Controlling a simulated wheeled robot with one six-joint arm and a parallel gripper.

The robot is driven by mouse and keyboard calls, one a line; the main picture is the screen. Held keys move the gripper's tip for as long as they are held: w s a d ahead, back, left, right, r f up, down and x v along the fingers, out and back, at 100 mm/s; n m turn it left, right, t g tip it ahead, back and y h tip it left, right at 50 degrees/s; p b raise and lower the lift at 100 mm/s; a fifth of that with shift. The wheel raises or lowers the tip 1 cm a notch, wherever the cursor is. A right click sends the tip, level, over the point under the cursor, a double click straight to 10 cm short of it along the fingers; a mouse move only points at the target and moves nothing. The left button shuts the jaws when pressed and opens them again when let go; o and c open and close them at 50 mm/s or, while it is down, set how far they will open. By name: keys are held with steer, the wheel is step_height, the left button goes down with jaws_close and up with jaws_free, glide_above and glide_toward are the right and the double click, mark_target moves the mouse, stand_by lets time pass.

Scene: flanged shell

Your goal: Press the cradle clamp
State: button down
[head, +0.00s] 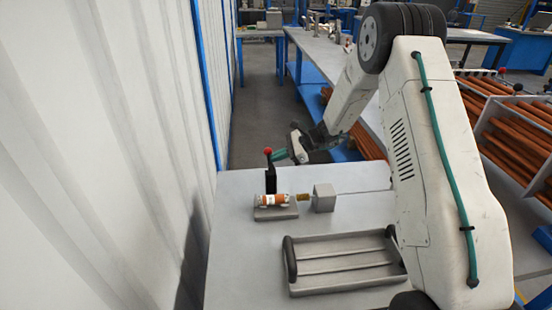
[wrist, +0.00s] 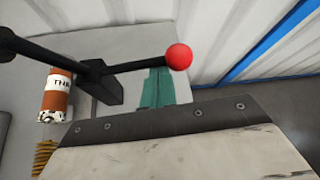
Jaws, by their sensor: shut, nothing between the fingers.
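The cradle clamp is a black post and lever (head: 271,181) with a red ball knob (head: 268,151) at its top. In the wrist view the black lever (wrist: 135,67) runs right to the red ball (wrist: 179,57). An orange and white cylinder (head: 272,199) lies on a grey cradle (head: 276,213) beside the post; it also shows in the wrist view (wrist: 58,92). My gripper (head: 278,155) has teal fingers, shut and empty, just right of the ball. In the wrist view the fingers (wrist: 157,90) overlap the lever end near the ball; I cannot tell whether they touch.
A brass threaded piece (head: 303,197) and a grey block (head: 324,198) stand right of the cylinder. A grey tray (head: 345,264) with dark end handles sits nearer on the table. A pale corrugated wall (head: 110,150) rises close on the left. The table's near left area is clear.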

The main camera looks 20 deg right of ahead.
steer(key=shift+r, duration=0.15)
steer(key=s+r+n+t, duration=0.4)
steer(key=r, duration=0.2)
steer(key=shift+s+a+n+t, duration=0.3)
steer(key=shift+a+n, duration=0.1)
steer(key=shift+a, duration=0.05)
stand_by(0.5)
steer(key=shift+s+a+r, duration=0.1)
steer(key=shift+s+r, duration=0.05)
stand_by(0.4)
steer(key=v, duration=0.7)
steer(key=shift+d, duration=0.45)
steer(key=shift+s, duration=0.1)
